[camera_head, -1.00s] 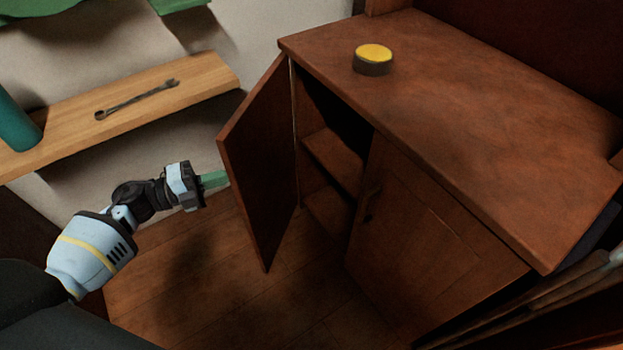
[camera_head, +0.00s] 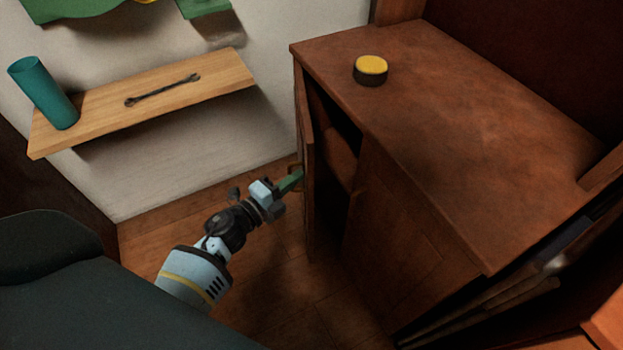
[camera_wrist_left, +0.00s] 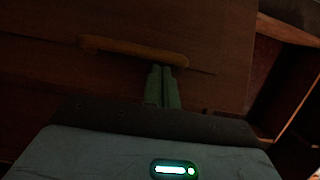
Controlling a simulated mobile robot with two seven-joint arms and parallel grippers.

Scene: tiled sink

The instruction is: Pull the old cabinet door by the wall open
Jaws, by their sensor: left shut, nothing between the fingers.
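The old cabinet door (camera_head: 304,120) by the wall stands partly open and shows nearly edge-on in the head view. A dark gap into the cabinet (camera_head: 440,120) shows beside it. My left gripper (camera_head: 297,177) is shut and empty, at the outer face of the door. In the left wrist view, the gripper's green fingers (camera_wrist_left: 162,86) are together, close to the bar-shaped door handle (camera_wrist_left: 135,50). Their tips appear at or just under the handle; I cannot tell whether they touch it. My right gripper is not in view.
The second cabinet door (camera_head: 400,225) is shut. A round yellow-topped tin (camera_head: 370,70) stands on the cabinet top. A wall shelf (camera_head: 215,88) at left holds a wrench (camera_head: 162,90) and a teal cylinder (camera_head: 45,92). Wooden floor (camera_head: 265,270) lies open below the gripper.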

